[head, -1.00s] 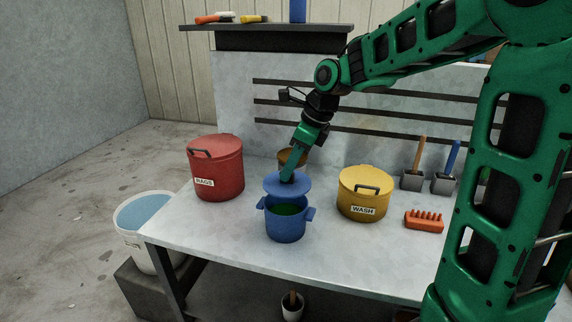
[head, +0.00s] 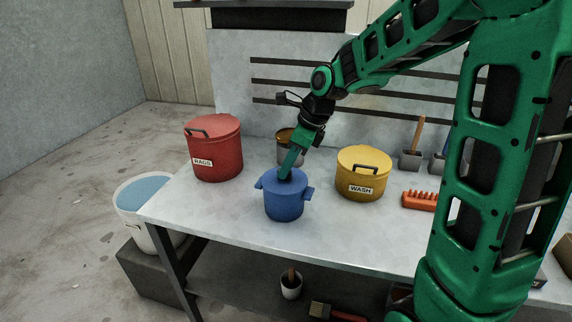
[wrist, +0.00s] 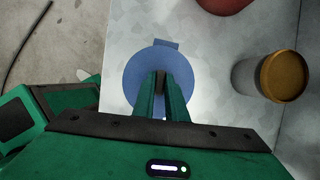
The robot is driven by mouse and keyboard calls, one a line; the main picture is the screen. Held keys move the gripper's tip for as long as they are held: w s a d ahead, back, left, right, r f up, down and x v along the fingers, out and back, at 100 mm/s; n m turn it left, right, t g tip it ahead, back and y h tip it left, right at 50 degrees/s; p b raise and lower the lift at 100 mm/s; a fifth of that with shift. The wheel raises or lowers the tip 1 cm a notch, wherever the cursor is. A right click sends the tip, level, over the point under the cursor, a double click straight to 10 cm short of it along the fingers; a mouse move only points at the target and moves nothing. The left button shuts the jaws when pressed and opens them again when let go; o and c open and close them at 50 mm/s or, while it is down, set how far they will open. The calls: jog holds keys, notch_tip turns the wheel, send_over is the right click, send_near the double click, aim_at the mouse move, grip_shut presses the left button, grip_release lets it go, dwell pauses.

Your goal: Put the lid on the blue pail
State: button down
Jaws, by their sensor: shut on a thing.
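The blue pail (head: 284,207) stands upright on the workbench, with a side handle showing at left and right. The blue lid (head: 297,183) lies level at the pail's rim and covers its opening. From these views I cannot tell whether it is fully seated. My gripper (head: 285,176) points down at the middle of the lid and is shut on it; the fingers hide the grip part. In the wrist view the round lid (wrist: 138,75) lies under my gripper (wrist: 160,88), with one pail handle showing beyond its edge.
A red RAGS pail (head: 217,150) stands left and a yellow WASH pail (head: 360,185) right, both lidded. A grey can with an orange-brown top (head: 291,150) stands close behind. An orange brush (head: 419,201) lies farther right. The bench front (head: 220,215) is clear.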

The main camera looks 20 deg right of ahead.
dwell(0.8)
jog(key=c, duration=1.7)
grip_release()
jog(key=shift+r, duration=0.1)
jog(key=v, duration=1.1)
jog(key=s+d+f+n+g+h, duration=0.1)
jog(key=s+d+f+n, duration=0.2)
jog(key=s+n, duration=0.3)
jog(key=s+d+f+n+h, duration=0.1)
jog(key=s+d+f+n, duration=0.3)
jog(key=s, duration=0.9)
jog(key=s+d+f+n+g+h, duration=0.1)
jog(key=s+d+f+n, duration=0.2)
jog(key=s+d+n, duration=0.3)
jog(key=shift+s+d+f+n+g, duration=0.1)
jog(key=shift+s+d+n+g, duration=0.1)
jog(key=shift+s+n, duration=0.6)
jog(key=shift+s+d+f+n+g, duration=0.15)
jog(key=shift+s+n, duration=0.45)
jog(key=shift+s, duration=0.35)
